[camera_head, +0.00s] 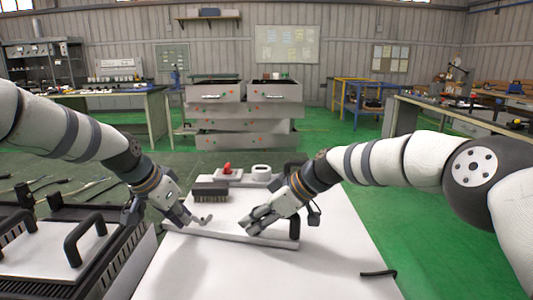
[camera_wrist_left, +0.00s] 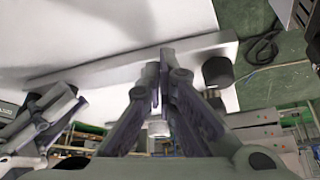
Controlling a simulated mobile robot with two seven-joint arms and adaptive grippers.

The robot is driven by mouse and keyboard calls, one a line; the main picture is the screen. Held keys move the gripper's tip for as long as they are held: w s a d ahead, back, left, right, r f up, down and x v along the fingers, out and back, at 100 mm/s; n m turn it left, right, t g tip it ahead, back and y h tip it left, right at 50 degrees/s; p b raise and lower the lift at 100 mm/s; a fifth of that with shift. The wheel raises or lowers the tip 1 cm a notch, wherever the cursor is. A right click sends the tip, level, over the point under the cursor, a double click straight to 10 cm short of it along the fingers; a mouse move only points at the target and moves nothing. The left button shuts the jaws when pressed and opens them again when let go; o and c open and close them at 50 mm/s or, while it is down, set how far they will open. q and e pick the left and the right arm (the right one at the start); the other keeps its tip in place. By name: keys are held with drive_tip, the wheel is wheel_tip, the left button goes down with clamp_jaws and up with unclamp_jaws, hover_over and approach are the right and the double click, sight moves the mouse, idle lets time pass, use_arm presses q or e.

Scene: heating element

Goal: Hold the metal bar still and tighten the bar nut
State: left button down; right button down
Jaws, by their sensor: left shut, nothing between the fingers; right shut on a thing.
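My left gripper (camera_head: 203,222) is shut and empty at the bar's left part. In the left wrist view its closed fingertips (camera_wrist_left: 166,62) overlap the bar's edge; I cannot tell if they touch it. A dark cylinder (camera_wrist_left: 218,72) shows beside these fingers near the bar's end. I cannot clearly make out the bar nut.
The white table (camera_head: 290,275) has free room in front. A dark block (camera_head: 211,192) and a tray with a red item (camera_head: 227,169) stand behind the grippers. A black rod (camera_head: 378,273) lies at the front right. A dark rack with black handles (camera_head: 85,235) stands left.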

drive_tip(key=shift+f, duration=0.1)
use_arm(q)
wheel_tip(320, 180, up, 6)
drive_tip(key=shift+f, duration=0.1)
use_arm(e)
drive_tip(key=c, duration=1.4)
unclamp_jaws()
drive_tip(key=shift+o, duration=0.2)
